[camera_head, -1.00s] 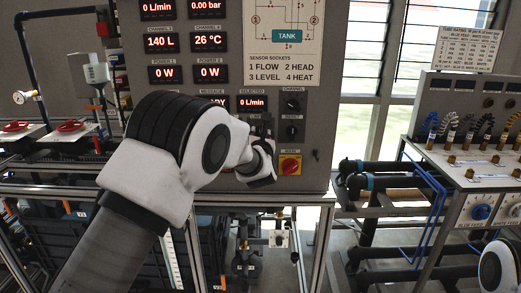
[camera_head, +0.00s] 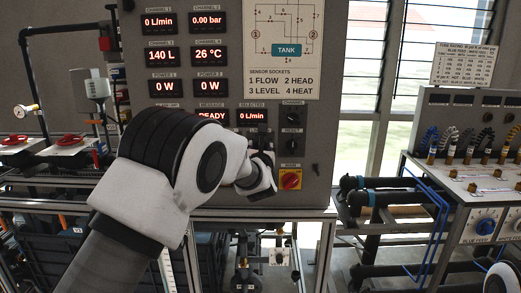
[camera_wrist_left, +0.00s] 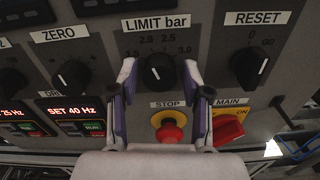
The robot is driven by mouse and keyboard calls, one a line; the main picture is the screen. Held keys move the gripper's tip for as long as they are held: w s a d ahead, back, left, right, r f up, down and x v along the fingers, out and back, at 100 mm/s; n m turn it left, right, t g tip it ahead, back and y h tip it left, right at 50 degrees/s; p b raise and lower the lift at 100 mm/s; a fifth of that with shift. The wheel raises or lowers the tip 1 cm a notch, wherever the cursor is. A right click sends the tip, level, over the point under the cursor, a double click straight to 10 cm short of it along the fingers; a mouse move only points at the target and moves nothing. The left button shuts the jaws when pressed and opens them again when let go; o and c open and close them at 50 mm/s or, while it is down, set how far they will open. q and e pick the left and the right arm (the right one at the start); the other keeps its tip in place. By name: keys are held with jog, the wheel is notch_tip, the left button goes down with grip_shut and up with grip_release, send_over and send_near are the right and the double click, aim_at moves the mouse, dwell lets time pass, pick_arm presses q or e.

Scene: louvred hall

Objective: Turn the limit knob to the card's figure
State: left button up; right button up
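The limit knob (camera_wrist_left: 159,70) is a round black knob under the "LIMIT bar" label. Its printed scale includes 2.0, 2.5 and 3.0. Its pointer direction is too dark to read. My left gripper (camera_wrist_left: 161,72) is open, one finger at each side of the knob, with visible gaps; contact is not shown. In the head view my left gripper (camera_head: 264,172) is at the panel's lower part and the knob is hidden. A white printed card (camera_head: 464,64), headed "TUBE RATING", stands at upper right; its smaller text is not legible. My right gripper is out of view.
Near the knob are the zero knob (camera_wrist_left: 72,75), reset knob (camera_wrist_left: 250,66), red stop button (camera_wrist_left: 170,130) and red main switch (camera_wrist_left: 229,127). A bench with tube sockets (camera_head: 480,173) stands to the right of the panel.

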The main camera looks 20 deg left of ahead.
pick_arm(q)
jog(key=b+v, duration=0.6)
jog(key=v, duration=0.1)
dwell(0.4)
jog(key=shift+r, duration=0.1)
